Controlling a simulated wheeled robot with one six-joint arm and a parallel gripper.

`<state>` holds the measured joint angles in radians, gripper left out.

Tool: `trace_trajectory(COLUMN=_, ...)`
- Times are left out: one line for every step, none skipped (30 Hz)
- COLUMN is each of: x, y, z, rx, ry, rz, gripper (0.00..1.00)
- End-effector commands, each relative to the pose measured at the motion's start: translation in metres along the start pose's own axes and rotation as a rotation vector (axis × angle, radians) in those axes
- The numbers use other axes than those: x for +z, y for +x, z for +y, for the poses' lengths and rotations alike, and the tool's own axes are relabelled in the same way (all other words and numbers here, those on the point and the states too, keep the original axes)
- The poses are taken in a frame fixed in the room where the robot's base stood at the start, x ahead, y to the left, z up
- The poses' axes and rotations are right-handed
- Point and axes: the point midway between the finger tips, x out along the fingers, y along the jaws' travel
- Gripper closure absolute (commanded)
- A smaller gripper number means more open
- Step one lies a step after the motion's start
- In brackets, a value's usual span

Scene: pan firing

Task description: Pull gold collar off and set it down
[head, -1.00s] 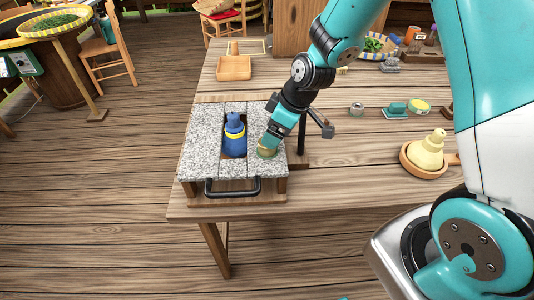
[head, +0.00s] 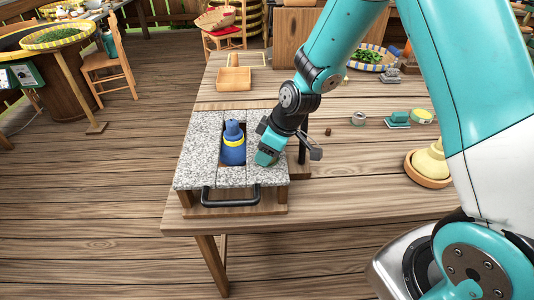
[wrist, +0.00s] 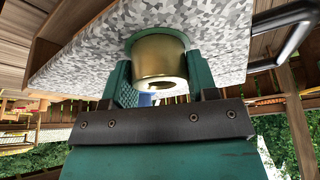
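The gold collar (wrist: 160,58) shows in the wrist view, standing out from the grey speckled stone top (head: 203,130) of the stand, with a green ring at its base. My gripper (head: 266,158) is over the right part of that top and hides the collar in the head view. In the wrist view its two green fingers (wrist: 160,75) lie along both sides of the collar, with no clear gap. The gripper appears shut on it. The collar still sits at the stone surface.
A blue bottle-like piece with a yellow band (head: 233,150) stands in the slot left of my gripper. A black handle (head: 231,195) runs along the stand's front. The wooden table (head: 340,185) is clear to the right, before a bowl with a yellow piece (head: 430,160).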

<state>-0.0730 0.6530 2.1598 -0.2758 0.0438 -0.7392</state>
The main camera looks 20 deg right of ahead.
Motion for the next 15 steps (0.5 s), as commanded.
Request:
trace_trajectory(x=0.0000, y=-0.0001, z=0.0000, rx=0.000, ry=0.000, rz=0.000, gripper=0.58)
trace_trajectory(x=0.0000, y=-0.0001, z=0.0000, rx=0.000, ry=0.000, rz=0.000, gripper=0.65)
trace_trajectory(x=0.0000, y=-0.0001, z=0.0001, rx=0.000, ry=0.000, rz=0.000, gripper=0.74)
trace_trajectory(x=0.0000, y=-0.0001, z=0.0000, rx=0.000, ry=0.000, rz=0.000, gripper=0.81)
trace_trajectory(x=-0.0004, y=-0.0004, z=0.0002, rx=0.001, ry=0.000, rz=0.001, gripper=0.50)
trace_trajectory(x=-0.0004, y=-0.0004, z=0.0002, rx=0.001, ry=0.000, rz=0.001, gripper=0.59)
trace_trajectory(x=-0.0004, y=-0.0004, z=0.0002, rx=0.001, ry=0.000, rz=0.001, gripper=0.66)
trace_trajectory(x=-0.0004, y=-0.0004, z=0.0002, rx=0.001, ry=0.000, rz=0.001, gripper=0.73)
trace_trajectory(x=-0.0004, y=-0.0004, z=0.0002, rx=0.001, ry=0.000, rz=0.001, gripper=0.82)
trace_trajectory(x=-0.0004, y=-0.0004, z=0.0002, rx=0.001, ry=0.000, rz=0.001, gripper=0.89)
trace_trajectory(x=-0.0004, y=-0.0005, z=0.0003, rx=0.001, ry=0.000, rz=0.001, gripper=0.90)
trace_trajectory(x=-0.0004, y=-0.0006, z=0.0003, rx=0.001, ry=0.000, rz=0.001, gripper=0.90)
trace_trajectory(x=-0.0005, y=-0.0008, z=0.0003, rx=0.001, ry=0.000, rz=0.001, gripper=0.90)
trace_trajectory(x=-0.0006, y=-0.0010, z=0.0003, rx=0.001, ry=0.000, rz=0.001, gripper=0.90)
trace_trajectory(x=-0.0009, y=-0.0017, z=0.0003, rx=0.001, ry=0.000, rz=0.001, gripper=0.90)
